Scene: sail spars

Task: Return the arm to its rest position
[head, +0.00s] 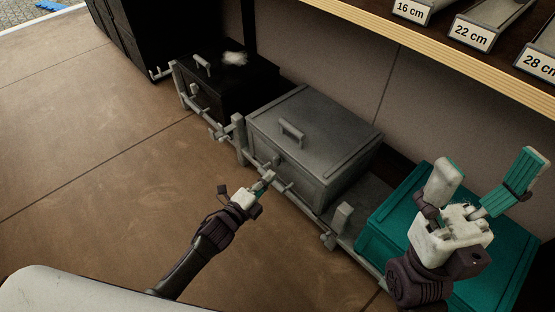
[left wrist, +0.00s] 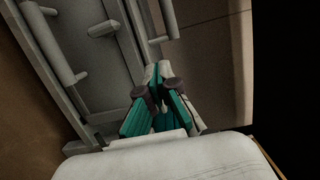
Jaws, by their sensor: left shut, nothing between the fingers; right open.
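My left gripper (head: 262,186) is low in the middle of the head view, its fingers closed together and empty. It is close to the front rail of the grey box (head: 318,133); I cannot tell whether it touches. In the left wrist view the shut teal-and-white fingers (left wrist: 160,85) show beside grey bars and a panel. My right gripper (head: 484,178) is at the right of the head view, open and empty, its two fingers spread upward. It is in front of the teal box (head: 400,215) and hides part of it.
A black box (head: 225,85) with a whitish patch on top stands left of the grey box. A grey rail (head: 240,140) with posts and pegs runs along the boxes' fronts. A wooden shelf (head: 440,55) with size labels overhangs at upper right. The brown floor (head: 90,160) at left is clear.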

